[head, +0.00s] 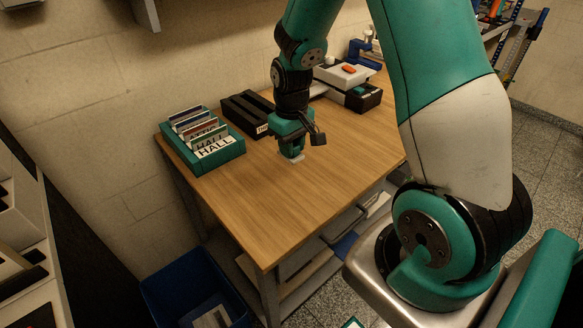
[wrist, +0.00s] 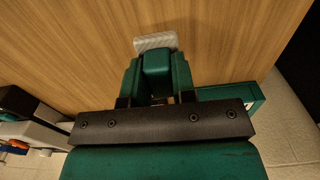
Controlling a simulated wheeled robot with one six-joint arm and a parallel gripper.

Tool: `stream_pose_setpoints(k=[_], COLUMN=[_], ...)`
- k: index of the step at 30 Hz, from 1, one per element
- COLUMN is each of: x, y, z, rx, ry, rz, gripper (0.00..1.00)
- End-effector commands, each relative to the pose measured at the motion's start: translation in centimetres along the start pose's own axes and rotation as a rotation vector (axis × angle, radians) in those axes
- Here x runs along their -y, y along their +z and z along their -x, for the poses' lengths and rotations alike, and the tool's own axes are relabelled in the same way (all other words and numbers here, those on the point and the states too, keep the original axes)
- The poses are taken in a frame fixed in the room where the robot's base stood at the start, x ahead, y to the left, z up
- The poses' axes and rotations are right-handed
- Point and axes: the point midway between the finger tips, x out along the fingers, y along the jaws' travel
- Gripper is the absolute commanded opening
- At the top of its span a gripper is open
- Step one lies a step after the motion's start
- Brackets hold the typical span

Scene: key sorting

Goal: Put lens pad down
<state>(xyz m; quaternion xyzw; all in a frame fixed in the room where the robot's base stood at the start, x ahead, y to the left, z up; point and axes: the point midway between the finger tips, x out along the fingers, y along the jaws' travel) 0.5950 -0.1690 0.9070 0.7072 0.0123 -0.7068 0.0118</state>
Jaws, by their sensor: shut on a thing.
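The lens pad is a small whitish block that shows in the wrist view (wrist: 155,43) at the tips of my gripper. In the head view a pale sliver of the lens pad (head: 297,158) shows just under my gripper (head: 291,151). My gripper (wrist: 156,55) is shut on the pad and points down, low over the wooden table (head: 310,205). I cannot tell whether the pad touches the table top. The fingers hide part of the pad.
A green box of cards marked HALL (head: 220,160) stands at the table's left. A black box (head: 247,112) is behind my gripper. A white and black device (head: 345,77) stands at the back. The front of the table is clear. A blue bin (head: 180,281) is on the floor.

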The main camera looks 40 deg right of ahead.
Motion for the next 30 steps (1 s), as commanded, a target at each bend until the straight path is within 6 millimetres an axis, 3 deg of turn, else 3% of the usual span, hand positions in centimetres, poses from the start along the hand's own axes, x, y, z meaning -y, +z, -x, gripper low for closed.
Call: stream_pose_setpoints(k=[3, 15, 27, 28, 30], x=[0.0, 0.0, 0.0, 0.0, 0.0], y=[0.1, 0.0, 0.0, 0.0, 0.0], z=[-2.2, -6.7, -7.3, -7.3, -7.2], rx=[0.003, 0.001, -0.001, -0.001, -0.001], ry=[-0.001, 0.0, 0.0, 0.0, 0.0], rz=[0.0, 0.0, 0.0, 0.0, 0.0], gripper=[0.06, 0.06, 0.06, 0.27, 0.43])
